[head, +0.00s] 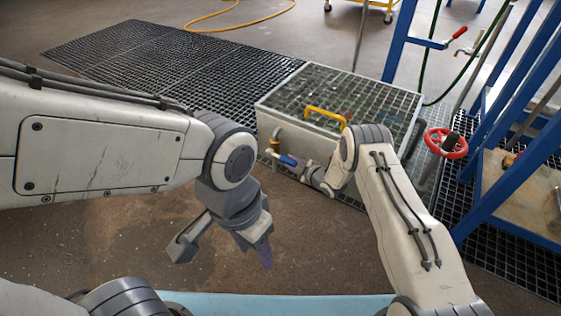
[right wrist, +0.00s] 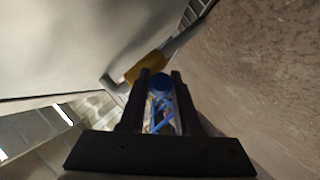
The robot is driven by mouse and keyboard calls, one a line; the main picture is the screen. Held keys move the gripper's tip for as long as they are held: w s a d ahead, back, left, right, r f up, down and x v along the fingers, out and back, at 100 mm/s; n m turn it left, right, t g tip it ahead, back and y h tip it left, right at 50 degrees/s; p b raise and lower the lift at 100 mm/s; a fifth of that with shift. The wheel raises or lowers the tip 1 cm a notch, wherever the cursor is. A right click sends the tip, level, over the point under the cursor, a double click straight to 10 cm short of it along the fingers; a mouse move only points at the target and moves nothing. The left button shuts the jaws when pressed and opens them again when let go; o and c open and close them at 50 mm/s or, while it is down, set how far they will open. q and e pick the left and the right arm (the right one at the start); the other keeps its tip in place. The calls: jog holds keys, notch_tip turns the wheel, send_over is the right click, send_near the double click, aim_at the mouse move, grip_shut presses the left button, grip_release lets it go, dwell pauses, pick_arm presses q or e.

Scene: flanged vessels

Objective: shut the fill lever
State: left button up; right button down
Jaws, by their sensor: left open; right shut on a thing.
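A lever with a blue handle (head: 288,160) sits on a small brass-coloured valve (head: 274,144) at the front left of a grey metal tank. My right gripper (head: 297,166) is shut on the blue handle. In the right wrist view, the blue handle end (right wrist: 160,82) shows between the two dark fingers, with the yellow valve body (right wrist: 146,66) and a grey pipe just beyond. The fingers hide part of the lever. My left gripper (head: 224,252) is open and empty, hanging over the bare floor at the lower left.
The tank has a grated top (head: 345,88) with a yellow handle (head: 325,117). A red handwheel (head: 446,143) stands to its right, beside a blue frame (head: 490,190). Another lever with a red end (head: 460,32) is at the back. Black floor grating (head: 150,60) lies behind left.

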pick_arm(q)
jog(key=shift+a, duration=0.3)
pick_arm(e)
jog(key=shift+f, duration=0.1)
jog(key=c, duration=0.6)
grip_release()
jog(key=shift+f, duration=0.1)
pick_arm(q)
jog(key=shift+f, duration=0.1)
pick_arm(e)
jog(key=shift+s+d+r+p, duration=0.25)
jog(key=shift+s+r+p, duration=0.05)
jog(key=shift+p, duration=0.1)
pick_arm(q)
notch_tip(320, 180, up, 7)
jog(key=p, duration=0.6)
pick_arm(e)
jog(key=v, duration=0.9)
jog(key=shift+s+d, duration=0.2)
jog(key=shift+s, duration=0.1)
pick_arm(q)
jog(key=shift+f, duration=0.1)
pick_arm(e)
jog(key=shift+f, duration=0.1)
